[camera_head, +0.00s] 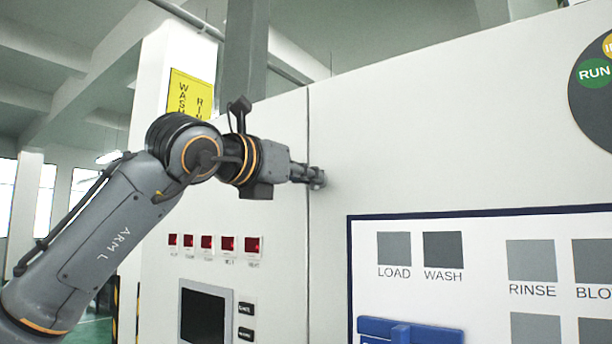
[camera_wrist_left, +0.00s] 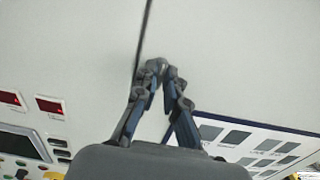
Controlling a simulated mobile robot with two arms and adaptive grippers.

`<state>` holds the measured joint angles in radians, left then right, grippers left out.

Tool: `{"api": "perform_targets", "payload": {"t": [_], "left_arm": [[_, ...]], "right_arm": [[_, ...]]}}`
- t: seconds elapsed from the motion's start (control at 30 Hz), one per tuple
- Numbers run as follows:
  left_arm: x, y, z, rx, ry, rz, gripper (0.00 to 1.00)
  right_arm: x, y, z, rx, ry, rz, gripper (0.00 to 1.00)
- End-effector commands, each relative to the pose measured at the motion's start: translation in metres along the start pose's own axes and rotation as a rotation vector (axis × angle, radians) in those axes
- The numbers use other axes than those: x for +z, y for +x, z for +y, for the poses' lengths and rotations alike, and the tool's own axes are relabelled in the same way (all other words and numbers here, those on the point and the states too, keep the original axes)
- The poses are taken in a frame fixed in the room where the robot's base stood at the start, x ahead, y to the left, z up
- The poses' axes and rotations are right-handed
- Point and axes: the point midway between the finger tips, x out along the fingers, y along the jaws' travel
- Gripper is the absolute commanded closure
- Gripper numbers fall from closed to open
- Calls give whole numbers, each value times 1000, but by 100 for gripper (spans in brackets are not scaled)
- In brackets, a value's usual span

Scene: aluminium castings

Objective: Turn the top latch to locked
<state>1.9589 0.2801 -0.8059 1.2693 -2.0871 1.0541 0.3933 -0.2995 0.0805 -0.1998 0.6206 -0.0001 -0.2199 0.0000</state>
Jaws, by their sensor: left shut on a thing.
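My left gripper (camera_head: 316,177) reaches in from the left to the white machine front, at the dark vertical seam between two panels. In the left wrist view its two fingers (camera_wrist_left: 161,72) come together at the tips beside this seam. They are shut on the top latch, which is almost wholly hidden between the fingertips. I cannot tell which way the latch is turned. My right gripper is in neither view.
A display (camera_head: 203,316) and a row of red readouts (camera_head: 207,243) are left of the seam. A blue-edged board (camera_head: 480,222) with grey squares is right of it. A blue part (camera_head: 410,331) stands out below. A round dial (camera_head: 592,100) is at upper right.

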Motion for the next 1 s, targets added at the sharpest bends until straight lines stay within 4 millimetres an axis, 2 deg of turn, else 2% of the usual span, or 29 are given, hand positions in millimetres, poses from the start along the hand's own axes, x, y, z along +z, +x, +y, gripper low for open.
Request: {"api": "perform_targets", "payload": {"t": [0.27, 1.0], "left_arm": [[1, 0, 0, 2, 155, -2, 100], [1, -1, -3, 2, 815, -4, 100]], "right_arm": [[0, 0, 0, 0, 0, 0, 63], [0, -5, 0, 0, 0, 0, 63]]}}
